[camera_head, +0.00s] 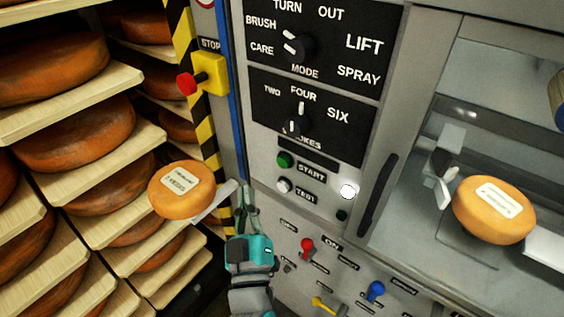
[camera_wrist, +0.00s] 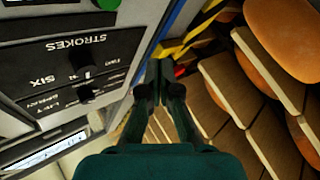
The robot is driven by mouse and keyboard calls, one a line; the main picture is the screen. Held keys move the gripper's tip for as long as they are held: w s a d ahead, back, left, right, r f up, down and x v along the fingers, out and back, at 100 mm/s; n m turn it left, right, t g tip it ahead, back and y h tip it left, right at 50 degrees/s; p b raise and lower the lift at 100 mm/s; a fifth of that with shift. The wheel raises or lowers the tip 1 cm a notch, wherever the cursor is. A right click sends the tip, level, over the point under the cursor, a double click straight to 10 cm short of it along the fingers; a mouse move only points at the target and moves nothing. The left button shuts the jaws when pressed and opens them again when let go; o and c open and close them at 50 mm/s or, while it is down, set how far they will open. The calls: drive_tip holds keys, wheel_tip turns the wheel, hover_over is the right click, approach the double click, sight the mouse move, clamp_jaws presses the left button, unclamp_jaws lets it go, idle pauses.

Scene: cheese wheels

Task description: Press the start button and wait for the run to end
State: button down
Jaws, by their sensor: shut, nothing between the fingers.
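The green start button (camera_head: 284,160) sits on the grey machine panel beside the START label. In the wrist view a green button (camera_wrist: 108,3) shows at the top edge, partly cut off. My gripper (camera_head: 246,190) is shut and empty, in front of the machine's left edge. In the picture its fingertips lie below and left of the start button, apart from it. The shut fingers (camera_wrist: 160,68) point up in the wrist view, to the right of the panel. A round lamp (camera_head: 348,191) right of the buttons shows bright white; a small dark green one (camera_head: 342,215) is below.
A white test button (camera_head: 283,185) is just below start. A red stop button (camera_head: 187,83) on a yellow box stands at the left. Cheese wheels fill the shelves; one (camera_head: 181,190) sits beside my gripper. Another cheese (camera_head: 494,210) is behind the machine's window. Coloured levers (camera_head: 307,246) are below.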

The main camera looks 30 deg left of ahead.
sight(283, 162)
drive_tip(key=w, duration=0.7)
drive_tip(key=shift+w+d, duration=0.3)
drive_tip(key=shift+w, duration=0.1)
drive_tip(key=shift+w, duration=0.15)
idle(1.1)
drive_tip(key=shift+w, duration=0.25)
